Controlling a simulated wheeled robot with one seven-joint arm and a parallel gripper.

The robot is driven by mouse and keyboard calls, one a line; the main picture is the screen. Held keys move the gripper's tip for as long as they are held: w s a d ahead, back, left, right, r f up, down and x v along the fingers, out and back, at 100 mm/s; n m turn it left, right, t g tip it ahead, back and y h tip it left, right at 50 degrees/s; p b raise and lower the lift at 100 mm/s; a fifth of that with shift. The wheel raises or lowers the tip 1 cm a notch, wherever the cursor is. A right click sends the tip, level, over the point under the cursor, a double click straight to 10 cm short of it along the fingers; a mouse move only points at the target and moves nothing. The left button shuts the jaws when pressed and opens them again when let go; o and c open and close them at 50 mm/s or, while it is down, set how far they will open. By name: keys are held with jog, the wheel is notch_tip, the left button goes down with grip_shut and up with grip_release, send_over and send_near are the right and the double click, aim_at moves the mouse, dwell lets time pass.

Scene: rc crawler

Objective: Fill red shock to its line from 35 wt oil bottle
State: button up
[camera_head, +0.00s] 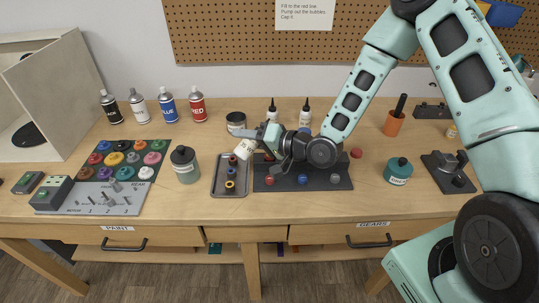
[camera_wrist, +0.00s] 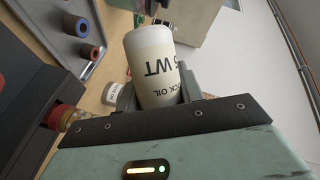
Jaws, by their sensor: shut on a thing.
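My gripper (camera_head: 262,139) is shut on a white oil bottle (camera_head: 246,148), which is tilted above the tray and the left end of the black shock stand (camera_head: 315,184). In the wrist view the bottle (camera_wrist: 152,62) fills the middle, its label upside down and partly hidden; "5 WT" and part of "CK OIL" show. A red-topped piece with a clear amber body (camera_wrist: 74,115), apparently the red shock, shows at the left of the wrist view, apart from the bottle. In the head view my gripper and wrist hide much of the stand's back. The oil level and line cannot be made out.
A grey tray (camera_head: 217,188) with coloured rings lies left of the stand. Two black-tipped bottles (camera_head: 272,112) (camera_head: 305,113) stand behind. A dark-lidded jar (camera_head: 186,167) is left of the tray; a teal jar (camera_head: 398,171) and orange cup (camera_head: 394,123) are right.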

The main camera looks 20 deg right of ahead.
jog(key=shift+w+d+r+n+h+p, duration=0.2)
jog(key=shift+d+r+n+h, duration=0.15)
jog(key=shift+n, duration=0.25)
jog(key=shift+w+d+r+n+h+p, duration=0.15)
jog(key=shift+d+r+n+h, duration=0.15)
jog(key=shift+n, duration=0.3)
jog(key=shift+w+d+r+n+h+b, duration=0.2)
jog(key=shift+d+n+h, duration=0.15)
jog(key=shift+n, duration=0.25)
jog(key=shift+w+d+r+n+h+b, duration=0.15)
jog(key=shift+d+n+h, duration=0.15)
jog(key=shift+n, duration=0.3)
